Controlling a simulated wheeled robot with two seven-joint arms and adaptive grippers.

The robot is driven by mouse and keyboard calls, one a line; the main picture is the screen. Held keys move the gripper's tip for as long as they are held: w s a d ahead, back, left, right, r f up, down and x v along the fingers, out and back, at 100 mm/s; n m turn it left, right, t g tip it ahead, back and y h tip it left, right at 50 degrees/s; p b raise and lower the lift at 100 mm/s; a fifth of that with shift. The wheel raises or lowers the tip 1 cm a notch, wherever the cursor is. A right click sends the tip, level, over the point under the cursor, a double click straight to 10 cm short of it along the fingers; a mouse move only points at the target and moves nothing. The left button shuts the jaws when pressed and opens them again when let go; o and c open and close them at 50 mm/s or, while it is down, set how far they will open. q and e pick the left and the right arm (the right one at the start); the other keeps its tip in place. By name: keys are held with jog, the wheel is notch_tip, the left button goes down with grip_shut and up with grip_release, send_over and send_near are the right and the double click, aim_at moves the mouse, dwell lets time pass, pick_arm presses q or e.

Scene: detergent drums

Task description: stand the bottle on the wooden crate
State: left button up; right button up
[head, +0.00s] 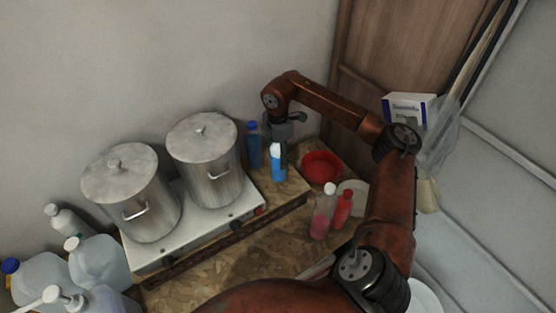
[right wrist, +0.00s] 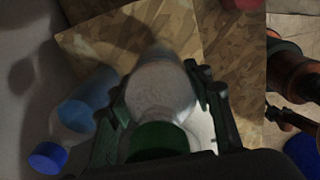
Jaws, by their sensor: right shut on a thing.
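My right gripper (head: 284,128) is shut on a bottle above the wooden surface right of the pots. In the right wrist view the bottle (right wrist: 160,88) has a pale, clear body and a dark green cap, between the two fingers (right wrist: 162,105). In the head view its white and blue lower part (head: 277,164) shows below the gripper and looks upright. A raised wooden surface with a dark front edge, apparently the wooden crate (head: 284,194), is beneath it; it also shows in the right wrist view (right wrist: 110,38). I cannot tell whether the bottle touches it. My left gripper is not in view.
A blue bottle (head: 254,147) stands close left of the gripper. Two lidded pots (head: 208,165) stand on a hotplate (head: 190,232). A red bowl (head: 321,167), a pink bottle (head: 321,215) and a red bottle (head: 343,209) are to the right. Jugs (head: 98,262) crowd the lower left.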

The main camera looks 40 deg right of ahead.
aim_at(278, 162)
jog(key=shift+w+d+f, duration=0.15)
jog(key=shift+f, duration=0.05)
notch_tip(278, 162, down, 3)
jog(key=shift+w+d+r+p, duration=0.1)
jog(key=shift+p, duration=0.95)
jog(key=shift+f, duration=0.4)
jog(key=o, duration=1.1)
jog(key=shift+f, duration=0.15)
jog(key=o, duration=0.4)
jog(key=shift+o, duration=0.2)
